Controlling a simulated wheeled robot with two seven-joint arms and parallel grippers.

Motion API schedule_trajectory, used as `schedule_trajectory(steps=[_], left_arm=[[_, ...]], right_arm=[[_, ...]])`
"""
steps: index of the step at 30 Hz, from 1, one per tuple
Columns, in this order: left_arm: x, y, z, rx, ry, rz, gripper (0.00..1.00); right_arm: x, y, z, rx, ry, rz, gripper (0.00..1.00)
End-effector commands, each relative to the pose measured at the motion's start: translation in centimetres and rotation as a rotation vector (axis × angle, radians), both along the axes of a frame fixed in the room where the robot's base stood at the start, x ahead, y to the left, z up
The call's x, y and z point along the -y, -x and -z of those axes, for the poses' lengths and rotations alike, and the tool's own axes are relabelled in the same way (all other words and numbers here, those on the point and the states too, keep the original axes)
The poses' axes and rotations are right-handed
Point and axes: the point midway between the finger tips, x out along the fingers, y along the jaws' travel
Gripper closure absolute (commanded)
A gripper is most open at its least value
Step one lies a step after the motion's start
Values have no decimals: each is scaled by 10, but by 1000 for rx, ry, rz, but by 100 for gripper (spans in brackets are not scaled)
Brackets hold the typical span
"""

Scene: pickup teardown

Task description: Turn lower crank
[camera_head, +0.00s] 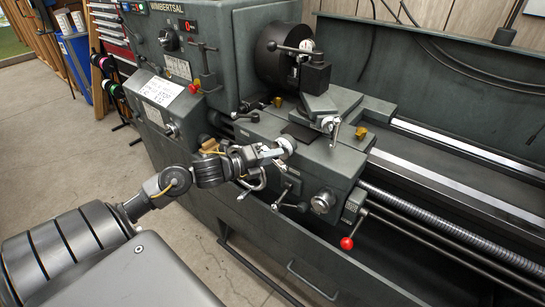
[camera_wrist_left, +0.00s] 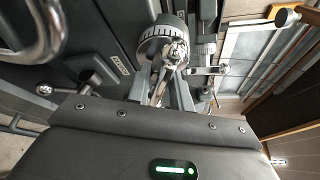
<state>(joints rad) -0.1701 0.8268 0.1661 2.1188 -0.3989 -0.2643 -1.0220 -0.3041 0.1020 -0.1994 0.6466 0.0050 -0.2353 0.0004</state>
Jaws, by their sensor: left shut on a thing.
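The grey lathe's carriage (camera_head: 312,160) is in the middle of the head view. My left arm comes in from the left, and its gripper (camera_head: 276,152) is at the front of the carriage, at a crank with a round light-grey dial. In the left wrist view the ribbed dial (camera_wrist_left: 160,43) is just beyond my gripper (camera_wrist_left: 168,72). The fingers are shut on the shiny metal crank (camera_wrist_left: 177,52) in front of the dial. The fingers and wrist hide much of this crank in the head view. My right gripper is not in view.
An upper crank (camera_head: 334,127) is higher on the carriage, near the tool post (camera_head: 314,75). A lever with a red knob (camera_head: 347,243) and a round dial (camera_head: 323,201) are to the lower right. The lead screw (camera_head: 430,230) runs right. Open floor (camera_head: 100,180) is at the left.

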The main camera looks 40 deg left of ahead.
Motion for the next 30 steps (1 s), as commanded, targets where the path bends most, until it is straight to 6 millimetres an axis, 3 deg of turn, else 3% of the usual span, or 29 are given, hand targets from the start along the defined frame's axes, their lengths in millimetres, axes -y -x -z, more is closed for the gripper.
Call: schedule_trajectory(steps=[3, 4, 6, 17, 30], left_arm=[[0, 0, 1, -2, 1, 0, 100], [0, 0, 1, -2, 1, 0, 74], [0, 0, 1, -2, 1, 0, 67], [-2, 5, 0, -1, 1, -1, 67], [-23, 67, -9, -5, 0, 0, 67]], right_arm=[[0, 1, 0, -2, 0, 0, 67], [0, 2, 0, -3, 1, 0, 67], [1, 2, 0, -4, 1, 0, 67], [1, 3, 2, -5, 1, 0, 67], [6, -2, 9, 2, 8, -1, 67]])
